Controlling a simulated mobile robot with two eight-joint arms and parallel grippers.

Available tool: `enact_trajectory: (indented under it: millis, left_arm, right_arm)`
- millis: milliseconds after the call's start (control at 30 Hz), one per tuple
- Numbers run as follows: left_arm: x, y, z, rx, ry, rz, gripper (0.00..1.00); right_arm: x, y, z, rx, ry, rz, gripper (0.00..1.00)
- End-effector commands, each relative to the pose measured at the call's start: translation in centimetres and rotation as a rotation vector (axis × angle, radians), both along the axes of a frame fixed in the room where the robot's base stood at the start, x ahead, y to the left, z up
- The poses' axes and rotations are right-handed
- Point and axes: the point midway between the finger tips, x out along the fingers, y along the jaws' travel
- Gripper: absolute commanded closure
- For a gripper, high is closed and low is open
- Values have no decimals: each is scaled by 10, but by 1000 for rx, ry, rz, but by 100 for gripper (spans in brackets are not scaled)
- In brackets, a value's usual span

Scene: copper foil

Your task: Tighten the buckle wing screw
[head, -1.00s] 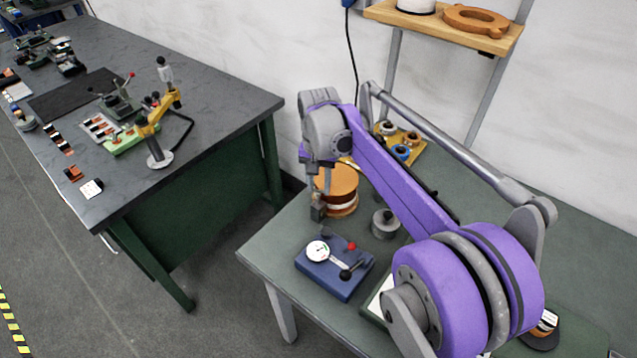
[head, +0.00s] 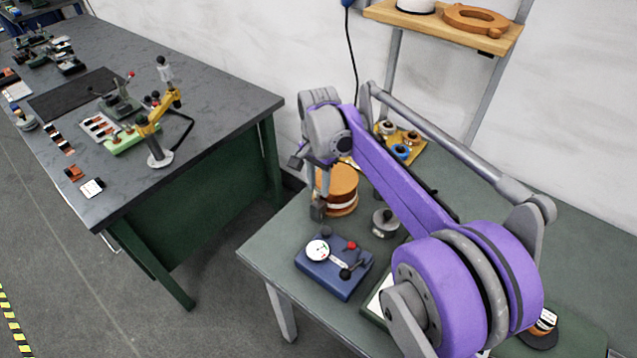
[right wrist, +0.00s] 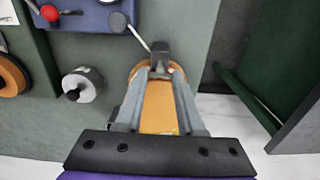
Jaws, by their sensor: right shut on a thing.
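The copper-coloured roll (head: 343,180) stands on the green-grey table, with a pale band around its lower part. In the right wrist view the roll (right wrist: 158,112) shows below and between my fingers. My right gripper (head: 317,212) is at the roll's left front side in the head view. In the right wrist view its fingertips (right wrist: 160,72) are shut on a small dark piece (right wrist: 160,50) at the roll's edge, which appears to be the buckle wing screw. The fingers hide most of the screw and the buckle. My left gripper is not in view.
A blue gauge block (head: 335,270) with a dial and red knob stands just in front of the roll. A grey cylinder (head: 385,222) stands to its right. The table's left edge is close to the gripper.

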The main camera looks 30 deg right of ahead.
Motion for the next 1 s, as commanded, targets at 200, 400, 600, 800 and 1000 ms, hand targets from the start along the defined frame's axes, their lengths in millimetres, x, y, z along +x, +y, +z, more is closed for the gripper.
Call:
enact_trajectory:
  millis: [200,400,600,800,1000]
  left_arm:
    - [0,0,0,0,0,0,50]
    - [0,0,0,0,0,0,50]
    - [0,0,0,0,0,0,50]
    - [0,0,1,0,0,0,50]
    - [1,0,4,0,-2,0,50]
  right_arm:
    - [0,0,0,0,-1,0,100]
    - [0,0,0,0,0,0,34]
    - [0,0,0,0,0,1,33]
    - [0,0,8,0,0,1,33]
    - [0,0,43,0,-1,1,33]
